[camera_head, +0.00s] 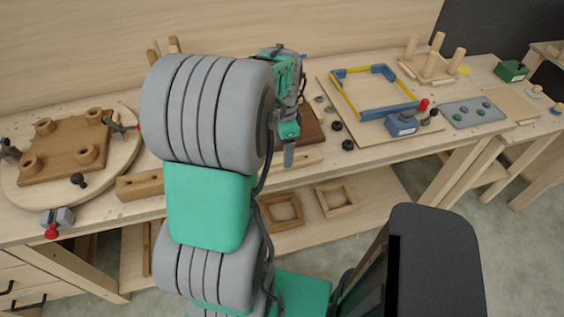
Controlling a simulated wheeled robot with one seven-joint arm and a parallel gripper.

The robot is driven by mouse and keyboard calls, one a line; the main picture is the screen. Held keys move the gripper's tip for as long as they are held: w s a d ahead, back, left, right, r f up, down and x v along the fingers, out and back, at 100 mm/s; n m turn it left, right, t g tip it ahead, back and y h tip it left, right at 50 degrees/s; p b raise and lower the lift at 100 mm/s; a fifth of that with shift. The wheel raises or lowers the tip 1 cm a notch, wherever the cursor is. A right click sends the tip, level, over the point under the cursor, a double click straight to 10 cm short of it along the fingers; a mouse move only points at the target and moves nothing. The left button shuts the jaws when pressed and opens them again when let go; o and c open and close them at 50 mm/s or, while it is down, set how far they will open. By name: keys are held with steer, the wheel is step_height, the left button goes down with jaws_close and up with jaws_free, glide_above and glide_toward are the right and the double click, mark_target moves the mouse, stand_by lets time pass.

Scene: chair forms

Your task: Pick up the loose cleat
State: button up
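My gripper (289,155) points down over the front part of the workbench, just beside a pale wooden strip (308,158). The strip may be the loose cleat, but I cannot tell for sure. Another wooden bar (139,186) lies near the front edge, left of my arm, partly hidden by it. My gripper's fingers overlap in this view, so their opening does not show. I cannot tell whether they touch the strip.
A round board with a brown pegged plate (66,148) lies at left. A dark red-brown board (312,127) is behind my gripper. A blue-and-yellow frame (375,92) and a blue clamp block (402,124) stand right. Square wooden frames (336,199) lie on the lower shelf.

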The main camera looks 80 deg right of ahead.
mark_target(282, 162)
step_height(282, 162, down, 5)
steer(key=shift+w+a+r+p, duration=0.1)
steer(key=shift+w+r+p, duration=0.1)
steer(key=shift+p, duration=0.25)
jaws_close()
stand_by(0.3)
